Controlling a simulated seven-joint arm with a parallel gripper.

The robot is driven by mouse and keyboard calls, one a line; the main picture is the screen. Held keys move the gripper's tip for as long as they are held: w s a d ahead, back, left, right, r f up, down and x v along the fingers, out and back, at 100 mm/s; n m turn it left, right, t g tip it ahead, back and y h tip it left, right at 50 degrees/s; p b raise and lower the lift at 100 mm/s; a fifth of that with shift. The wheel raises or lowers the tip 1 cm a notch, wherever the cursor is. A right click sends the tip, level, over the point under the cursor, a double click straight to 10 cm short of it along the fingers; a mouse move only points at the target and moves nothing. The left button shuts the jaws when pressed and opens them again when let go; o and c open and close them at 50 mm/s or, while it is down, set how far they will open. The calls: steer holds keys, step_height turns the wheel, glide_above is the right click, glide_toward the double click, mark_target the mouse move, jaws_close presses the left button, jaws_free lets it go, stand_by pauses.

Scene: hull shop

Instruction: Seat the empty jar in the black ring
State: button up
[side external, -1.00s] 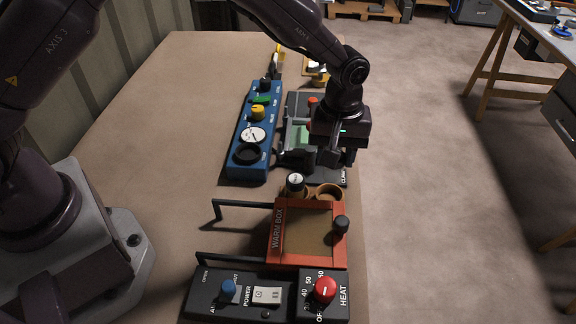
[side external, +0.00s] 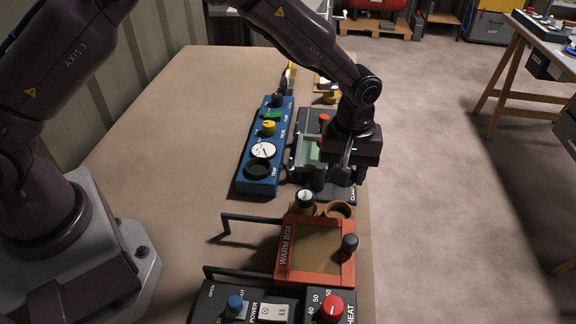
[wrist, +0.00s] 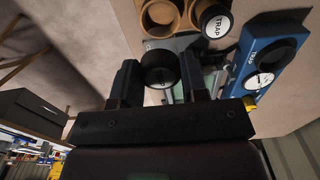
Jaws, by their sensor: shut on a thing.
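My gripper (side external: 340,174) is above the grey clamp fixture, right of the blue panel. In the wrist view, my gripper (wrist: 158,90) is shut on a dark, round-ended jar (wrist: 159,62) between its fingers. The jar's body is mostly hidden, so its contents cannot be told. The black ring (side external: 258,169) is at the near end of the blue panel (side external: 247,187). It also shows in the wrist view (wrist: 281,50), apart from the held jar. Another jar with a white TRAP label (wrist: 217,24) stands in a brown cup; it also shows in the side view (side external: 305,196).
An empty brown cup (side external: 339,210) is beside the labelled jar, behind the orange warm box (side external: 284,262). A black knob (side external: 350,243) and black handle bars (side external: 250,217) stick up. The clamp fixture (side external: 308,140) lies beside the panel. The bench left of the panel is clear.

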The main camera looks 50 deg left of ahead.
steer(key=s+a+r+n, duration=0.1)
steer(key=s+a+r, duration=0.15)
steer(key=a, duration=0.55)
steer(key=s+a+r+n, duration=0.1)
steer(key=s+a+r, duration=0.15)
steer(key=a, duration=0.65)
steer(key=shift+s+a+f+m, duration=0.15)
steer(key=shift+s+f+m, duration=0.2)
steer(key=shift+f, duration=0.75)
steer(key=shift+s+a+f+m, duration=0.1)
steer(key=shift+s+f+m, duration=0.25)
steer(key=shift+f, duration=0.75)
steer(key=shift+s+a+f+m, duration=0.15)
steer(key=shift+s+f+m, duration=0.2)
steer(key=shift+f, duration=0.75)
steer(key=shift+f, duration=0.7)
steer(key=o, duration=0.6)
steer(key=shift+r, duration=5.55)
